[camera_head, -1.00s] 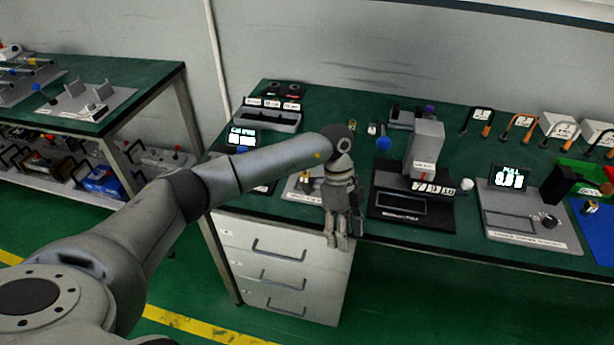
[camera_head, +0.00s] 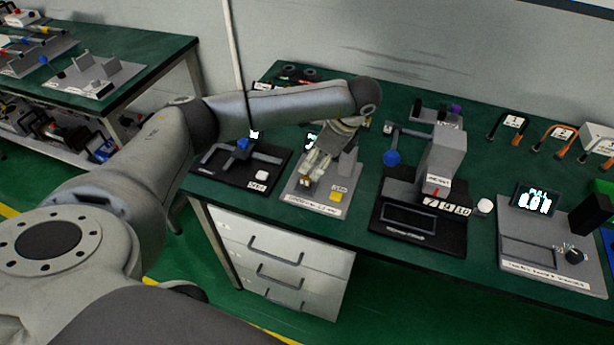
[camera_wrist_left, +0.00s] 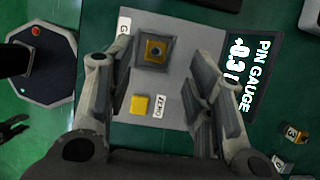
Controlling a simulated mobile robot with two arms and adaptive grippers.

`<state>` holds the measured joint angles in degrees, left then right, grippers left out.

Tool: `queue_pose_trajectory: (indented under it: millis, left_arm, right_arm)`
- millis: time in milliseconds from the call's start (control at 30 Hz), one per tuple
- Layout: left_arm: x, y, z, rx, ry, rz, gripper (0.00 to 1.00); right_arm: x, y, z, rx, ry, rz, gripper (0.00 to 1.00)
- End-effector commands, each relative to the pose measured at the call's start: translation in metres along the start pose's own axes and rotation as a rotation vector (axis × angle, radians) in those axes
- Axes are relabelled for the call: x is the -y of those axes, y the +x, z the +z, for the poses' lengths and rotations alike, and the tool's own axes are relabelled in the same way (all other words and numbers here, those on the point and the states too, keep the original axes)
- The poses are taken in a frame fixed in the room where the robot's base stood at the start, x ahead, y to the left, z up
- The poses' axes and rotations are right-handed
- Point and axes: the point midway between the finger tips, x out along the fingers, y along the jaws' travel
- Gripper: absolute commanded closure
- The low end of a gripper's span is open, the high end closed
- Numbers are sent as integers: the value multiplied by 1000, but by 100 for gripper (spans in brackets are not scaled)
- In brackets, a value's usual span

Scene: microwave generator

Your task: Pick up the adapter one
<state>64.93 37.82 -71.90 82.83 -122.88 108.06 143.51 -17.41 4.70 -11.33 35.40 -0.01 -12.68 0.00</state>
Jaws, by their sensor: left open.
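A small brass-coloured adapter (camera_wrist_left: 154,49) sits in a dark square holder on the grey pin gauge plate (camera_wrist_left: 182,25). Its number cannot be read, so I cannot tell whether it is adapter one. It also shows in the head view (camera_head: 305,182), just by the fingertips. My left gripper (camera_head: 314,165) is above the pin gauge plate and points down. In the left wrist view its two fingers (camera_wrist_left: 165,85) are open and empty, one on each side of the holder's line. Another brass piece marked 3 (camera_wrist_left: 293,133) stands on the green table at the right edge. My right gripper is not in view.
The plate carries a yellow button (camera_head: 335,196) marked ZERO and a lit PIN GAUGE display (camera_wrist_left: 245,70). A black fixture with a blue knob (camera_head: 242,144) stands left. A press-like device (camera_head: 443,160) stands right, with another display unit (camera_head: 535,199) beyond it.

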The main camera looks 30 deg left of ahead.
Motion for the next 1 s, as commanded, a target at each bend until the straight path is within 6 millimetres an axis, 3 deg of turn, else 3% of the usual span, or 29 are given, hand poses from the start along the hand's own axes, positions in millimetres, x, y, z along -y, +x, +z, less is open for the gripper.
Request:
queue_pose_trajectory:
  millis: [167,500,833,1000]
  left_arm:
    - [-1,12,0,0,1,0,52]
    - [-8,53,2,0,0,2,52]
    - [-8,63,0,-2,2,-1,52]
    - [-8,63,0,-2,2,-1,72]
  right_arm:
    - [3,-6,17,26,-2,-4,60]
    - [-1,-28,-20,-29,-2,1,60]
    - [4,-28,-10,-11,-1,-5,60]
    - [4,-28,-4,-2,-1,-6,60]
